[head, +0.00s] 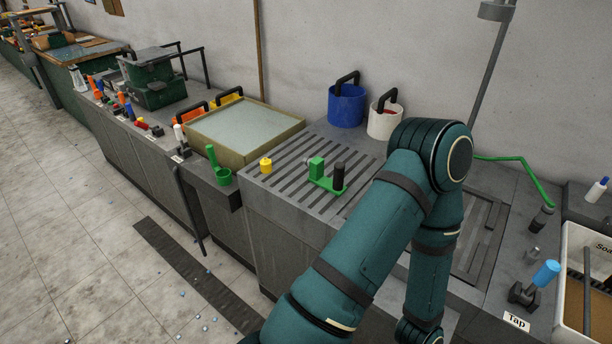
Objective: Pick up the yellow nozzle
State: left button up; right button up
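The yellow nozzle (266,165) is a small, short piece that stands upright on the grey slatted counter (290,188), near its left front edge. It is in clear view and nothing touches it. One of my teal arms rises from the bottom of the head view, bends at the top and goes down again on the right. Its hand end is cut off by the bottom edge. Neither of my grippers shows, so I cannot see what they hold.
A green tool with a black grip (328,175) stands right of the nozzle. A shallow framed tray (287,134), a blue bucket (346,108) and a white bucket (382,124) stand behind. A blue-handled tap (546,272) is far right.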

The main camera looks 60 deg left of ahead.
aim_at(266, 166)
jog(key=u, duration=1.9)
jog(key=i+j+z, duration=0.2)
jog(key=j, duration=0.2)
jog(key=i+j+z, duration=0.2)
jog(key=j, duration=0.2)
jog(key=i+j+z, duration=0.2)
jog(key=j, duration=0.2)
jog(key=j+z, duration=0.2)
jog(key=j, duration=0.2)
